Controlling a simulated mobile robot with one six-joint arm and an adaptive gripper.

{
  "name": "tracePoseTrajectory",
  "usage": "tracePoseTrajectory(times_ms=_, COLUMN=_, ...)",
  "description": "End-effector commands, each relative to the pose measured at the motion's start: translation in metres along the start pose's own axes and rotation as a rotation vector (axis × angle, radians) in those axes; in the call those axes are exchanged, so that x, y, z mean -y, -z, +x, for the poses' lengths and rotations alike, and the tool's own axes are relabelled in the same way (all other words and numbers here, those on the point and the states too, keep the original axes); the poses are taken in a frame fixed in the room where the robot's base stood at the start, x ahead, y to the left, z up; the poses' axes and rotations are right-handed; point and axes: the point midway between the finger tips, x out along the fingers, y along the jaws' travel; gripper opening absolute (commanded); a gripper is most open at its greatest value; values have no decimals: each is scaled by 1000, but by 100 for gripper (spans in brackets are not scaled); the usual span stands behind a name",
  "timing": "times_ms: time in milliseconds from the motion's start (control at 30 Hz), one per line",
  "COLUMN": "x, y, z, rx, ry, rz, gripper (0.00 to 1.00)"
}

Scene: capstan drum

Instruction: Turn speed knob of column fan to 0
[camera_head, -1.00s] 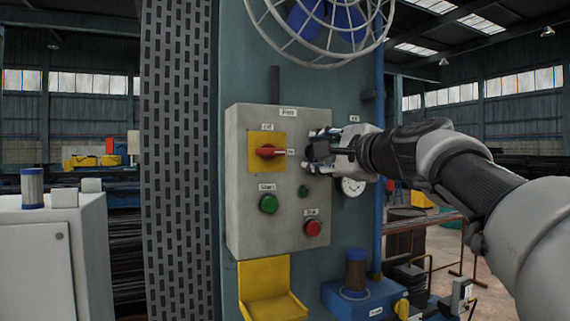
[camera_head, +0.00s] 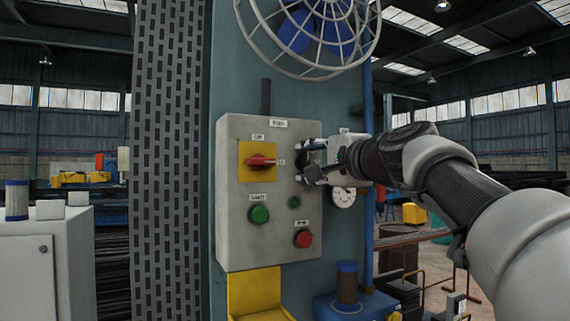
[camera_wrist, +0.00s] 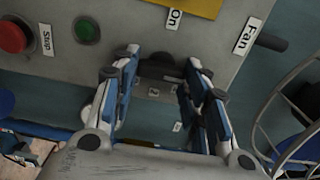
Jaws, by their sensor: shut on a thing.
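The fan's grey control box (camera_head: 233,215) is on the teal column, below the caged fan (camera_head: 325,30). My gripper (camera_head: 311,162) is at the box's right side, its two fingers one above the other. In the wrist view, my gripper (camera_wrist: 162,66) has its fingers on either side of a dark knob (camera_wrist: 160,70) and is shut on it. Small pale labels (camera_wrist: 153,92) lie below the knob; I cannot read them surely. The knob's pointer direction is not clear. In the head view the fingers mostly hide the knob.
A red switch on a yellow plate (camera_head: 245,148) sits left of my gripper. Green (camera_head: 259,215) and red (camera_head: 303,239) buttons are below. A round gauge (camera_head: 343,198) is just below my gripper. A blue pipe (camera_head: 369,240) runs up the column's right edge.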

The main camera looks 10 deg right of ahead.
Motion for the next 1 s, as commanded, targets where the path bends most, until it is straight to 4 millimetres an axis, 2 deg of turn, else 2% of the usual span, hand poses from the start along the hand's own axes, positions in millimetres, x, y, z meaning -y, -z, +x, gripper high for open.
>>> tracePoseTrajectory(times_ms=67, x=0, y=0, z=0, rx=1, ry=-1, rz=-3, gripper=17)
tracePoseTrajectory(times_ms=100, x=0, y=0, z=0, rx=1, ry=-1, rz=-3, gripper=42)
tracePoseTrajectory(times_ms=400, x=0, y=0, z=0, rx=1, ry=-1, rz=-1, gripper=62)
tracePoseTrajectory(times_ms=767, x=0, y=0, z=-4, rx=0, ry=0, rz=-1, gripper=62)
tracePoseTrajectory(times_ms=1000, x=1, y=1, z=-41, rx=-3, ry=0, rz=-1, gripper=62)
